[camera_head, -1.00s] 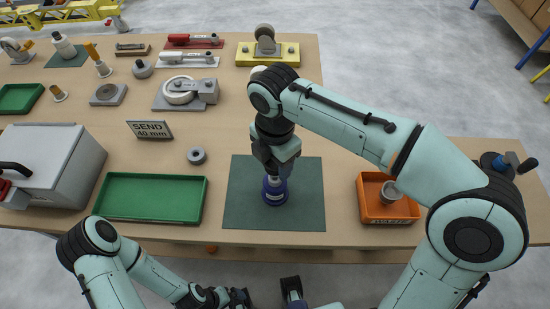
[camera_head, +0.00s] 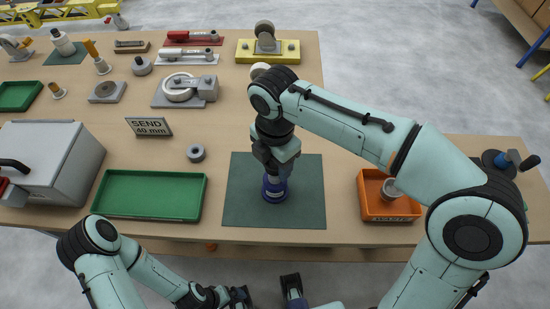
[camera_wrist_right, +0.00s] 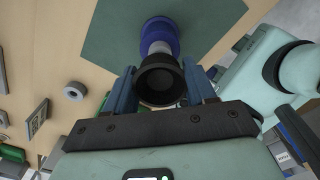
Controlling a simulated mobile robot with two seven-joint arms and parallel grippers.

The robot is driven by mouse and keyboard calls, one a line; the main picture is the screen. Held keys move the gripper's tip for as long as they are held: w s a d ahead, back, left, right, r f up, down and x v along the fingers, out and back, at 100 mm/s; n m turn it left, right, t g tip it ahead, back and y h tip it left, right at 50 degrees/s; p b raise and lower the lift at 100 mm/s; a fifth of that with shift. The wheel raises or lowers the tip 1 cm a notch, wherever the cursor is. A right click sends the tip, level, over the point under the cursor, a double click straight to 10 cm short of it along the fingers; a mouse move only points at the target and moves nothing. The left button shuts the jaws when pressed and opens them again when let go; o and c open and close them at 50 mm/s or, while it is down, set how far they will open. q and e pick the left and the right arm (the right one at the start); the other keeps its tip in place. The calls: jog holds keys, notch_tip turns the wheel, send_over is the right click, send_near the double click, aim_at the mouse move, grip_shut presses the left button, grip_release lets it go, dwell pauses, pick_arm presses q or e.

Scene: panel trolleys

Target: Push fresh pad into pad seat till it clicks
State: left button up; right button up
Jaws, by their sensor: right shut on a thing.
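A dark round cup-like pad (camera_wrist_right: 160,82) sits between the blue fingers of my right gripper (camera_head: 275,170) in the right wrist view. My right gripper (camera_wrist_right: 161,78) is shut on it. Below it, a blue labelled holder with a grey neck (camera_head: 275,189) stands upright on the dark green mat; it shows beyond the pad in the right wrist view (camera_wrist_right: 160,34). The pad is in line with the neck. The pad hides the join, so I cannot tell whether it is fully seated. My left gripper (camera_head: 266,294) is open and empty at the bottom edge, partly cut off.
The green mat (camera_head: 241,212) lies at the table's front. A green tray (camera_head: 150,213) is left of it, with a grey ring (camera_head: 196,153) behind. An orange bin (camera_head: 379,214) holding a grey round piece (camera_head: 391,190) is at right. A SEND sign (camera_head: 149,128) stands behind.

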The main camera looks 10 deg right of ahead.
pick_arm(q)
jog(key=shift+s+f+b, duration=0.1)
jog(key=shift+f+b, duration=0.35)
pick_arm(e)
jog(key=shift+f, duration=0.9)
jog(key=o, duration=1.1)
jog(key=shift+o, duration=0.2)
jog(key=shift+r, duration=0.1)
notch_tip(320, 180, up, 4)
jog(key=p, duration=0.4)
jog(key=shift+r, duration=0.2)
jog(key=shift+r+p, duration=1.55)
jog(key=shift+r, duration=0.25)
pick_arm(q)
jog(key=w+r, duration=0.3)
jog(key=r, duration=0.4)
jog(key=shift+r, duration=0.25)
jog(key=shift+s, duration=0.1)
